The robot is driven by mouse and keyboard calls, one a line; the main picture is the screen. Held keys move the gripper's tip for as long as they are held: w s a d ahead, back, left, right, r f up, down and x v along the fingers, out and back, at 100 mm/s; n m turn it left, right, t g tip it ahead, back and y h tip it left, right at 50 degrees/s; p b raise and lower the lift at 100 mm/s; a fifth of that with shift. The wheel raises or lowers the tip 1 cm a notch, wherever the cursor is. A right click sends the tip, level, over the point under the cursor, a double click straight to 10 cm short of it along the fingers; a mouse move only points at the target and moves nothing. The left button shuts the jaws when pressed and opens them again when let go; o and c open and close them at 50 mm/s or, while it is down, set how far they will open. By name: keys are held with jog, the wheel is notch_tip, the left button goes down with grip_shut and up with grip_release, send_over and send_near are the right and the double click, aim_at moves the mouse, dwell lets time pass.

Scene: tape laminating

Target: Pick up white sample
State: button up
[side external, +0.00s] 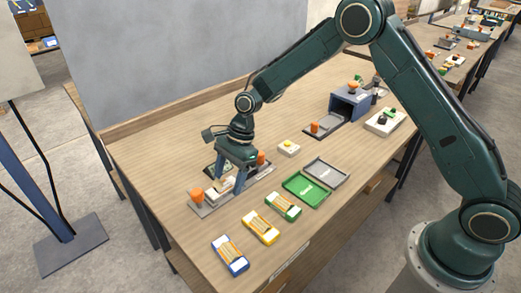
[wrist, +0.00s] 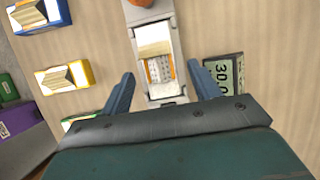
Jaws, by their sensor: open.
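A white sample (side external: 219,188) with a pale top lies on a grey plate (side external: 204,210) at the left of the table. In the wrist view the white sample (wrist: 155,60) shows as a white holder with a cream piece and orange sides. My gripper (side external: 229,187) is low over the plate, at the sample. In the wrist view its two fingers (wrist: 162,86) are apart, one on each side of the sample's near end. It is open and appears to hold nothing. Whether the fingers touch the sample cannot be told.
A display (wrist: 222,73) is beside the right finger. Blue (side external: 230,256), yellow (side external: 261,229) and green (side external: 283,206) samples line the front. Green (side external: 306,190) and grey (side external: 327,172) trays lie right, with a blue-grey machine (side external: 349,104) behind.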

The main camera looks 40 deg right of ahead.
aim_at(228, 180)
jog(key=shift+a+f, duration=0.15)
jog(key=shift+f, duration=0.2)
jog(key=c, duration=1.1)
jog(key=shift+r, duration=0.2)
notch_tip(228, 180, up, 20)
jog(key=shift+f, duration=0.15)
jog(key=shift+f, duration=0.15)
dwell(0.5)
